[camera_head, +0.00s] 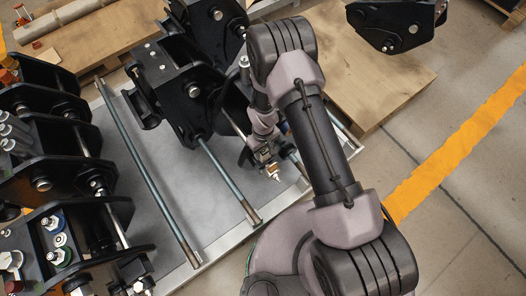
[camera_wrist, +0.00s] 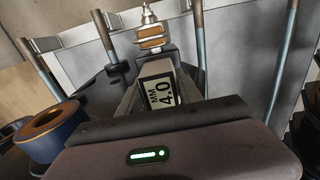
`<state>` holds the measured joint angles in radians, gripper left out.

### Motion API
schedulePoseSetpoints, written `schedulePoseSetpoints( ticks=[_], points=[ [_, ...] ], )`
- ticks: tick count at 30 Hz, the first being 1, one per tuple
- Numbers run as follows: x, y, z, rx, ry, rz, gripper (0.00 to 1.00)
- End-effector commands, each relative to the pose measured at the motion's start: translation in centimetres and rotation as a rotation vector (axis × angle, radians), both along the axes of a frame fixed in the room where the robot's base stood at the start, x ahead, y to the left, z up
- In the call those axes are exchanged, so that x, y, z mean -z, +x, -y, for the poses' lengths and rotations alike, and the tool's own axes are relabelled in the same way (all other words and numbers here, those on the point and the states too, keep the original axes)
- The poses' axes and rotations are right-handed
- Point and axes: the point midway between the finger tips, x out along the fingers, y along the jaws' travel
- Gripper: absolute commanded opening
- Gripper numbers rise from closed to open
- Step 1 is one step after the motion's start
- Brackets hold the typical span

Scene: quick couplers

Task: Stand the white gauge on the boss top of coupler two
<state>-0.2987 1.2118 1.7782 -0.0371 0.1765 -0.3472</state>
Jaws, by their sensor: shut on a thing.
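My gripper (camera_head: 265,158) hangs above the grey tray, just right of the middle black coupler (camera_head: 170,75). In the wrist view my gripper (camera_wrist: 155,62) is shut on the gauge (camera_wrist: 160,92), a small piece with a pale label reading 4.0 MM. A metal-tipped part with orange-brown bands (camera_wrist: 149,36) shows beyond the jaws; I cannot tell whether it belongs to the gauge. The jaws partly hide the gauge. No coupler number is readable, so I cannot tell which one is coupler two, and its boss top is not identifiable.
Several black couplers (camera_head: 40,140) stand in a row at the left. Another coupler (camera_head: 395,25) sits on a wooden pallet (camera_head: 375,75) at the back right. Long rods (camera_head: 150,170) lie across the grey tray (camera_head: 215,235). A blue-and-orange ring part (camera_wrist: 48,125) is left of my gripper.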

Motion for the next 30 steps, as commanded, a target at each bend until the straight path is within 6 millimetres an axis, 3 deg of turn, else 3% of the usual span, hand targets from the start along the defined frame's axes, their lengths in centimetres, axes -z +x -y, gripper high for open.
schedulePoseSetpoints(
  ticks=[8, 9, 12, 23, 30],
  points=[
    [0.2, 0.1, 0.0, 0.000, 0.000, 0.002, 0.00],
    [0.2, 0.0, 0.0, 0.000, 0.000, 0.002, 0.44],
    [0.1, 0.0, 0.0, 0.000, 0.000, 0.002, 0.63],
    [-0.7, 0.0, 0.0, 0.000, 0.000, 0.002, 0.63],
    [-7.4, 0.1, -0.1, 0.000, 0.001, 0.004, 0.63]
  ],
)
